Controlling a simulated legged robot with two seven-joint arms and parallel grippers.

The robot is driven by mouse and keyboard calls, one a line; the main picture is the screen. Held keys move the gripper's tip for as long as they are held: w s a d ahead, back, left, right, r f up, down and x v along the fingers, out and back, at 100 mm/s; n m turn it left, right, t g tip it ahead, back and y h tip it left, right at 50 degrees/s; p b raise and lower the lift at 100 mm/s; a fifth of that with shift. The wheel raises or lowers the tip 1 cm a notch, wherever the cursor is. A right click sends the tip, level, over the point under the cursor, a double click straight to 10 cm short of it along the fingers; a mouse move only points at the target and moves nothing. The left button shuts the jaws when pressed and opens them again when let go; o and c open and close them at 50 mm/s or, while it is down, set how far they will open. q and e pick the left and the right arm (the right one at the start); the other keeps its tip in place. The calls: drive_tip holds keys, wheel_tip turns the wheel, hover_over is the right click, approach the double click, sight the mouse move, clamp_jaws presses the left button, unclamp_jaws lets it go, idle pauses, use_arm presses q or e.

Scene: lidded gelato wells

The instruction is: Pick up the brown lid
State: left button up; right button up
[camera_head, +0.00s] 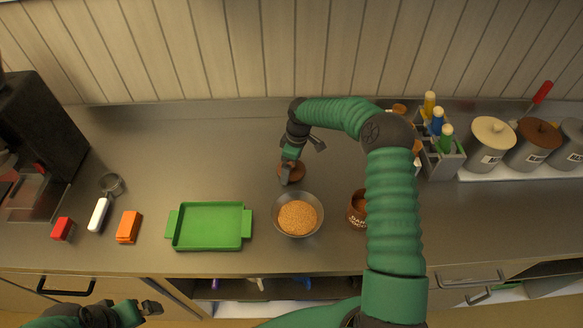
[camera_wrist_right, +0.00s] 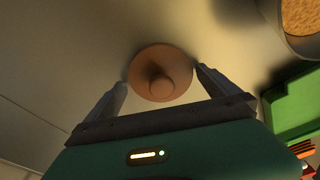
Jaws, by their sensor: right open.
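A round brown lid with a central knob (camera_head: 298,170) lies on the counter behind the bowl; it also shows in the right wrist view (camera_wrist_right: 160,60). My right gripper (camera_head: 288,174) is over this lid. In the right wrist view its open fingers (camera_wrist_right: 160,78) stand on either side of the near part of the lid, with nothing gripped. The gripper partly hides the lid in the head view. A second brown lid (camera_head: 540,131) sits on the middle grey canister at the right. My left gripper (camera_head: 150,308) is low at the left, away from the lids; its opening is unclear.
A bowl with tan crumbs (camera_head: 297,217) stands just in front of the lid. A green tray (camera_head: 209,244) is left of it. A brown jar (camera_head: 356,208) is at the right, partly behind my arm. A bottle caddy (camera_head: 442,160) stands further right. The counter left of the lid is clear.

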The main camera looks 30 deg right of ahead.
drive_tip(key=shift+a, duration=0.15)
drive_tip(key=shift+c, duration=1.1)
drive_tip(key=shift+r, duration=0.1)
drive_tip(key=c, duration=1.3)
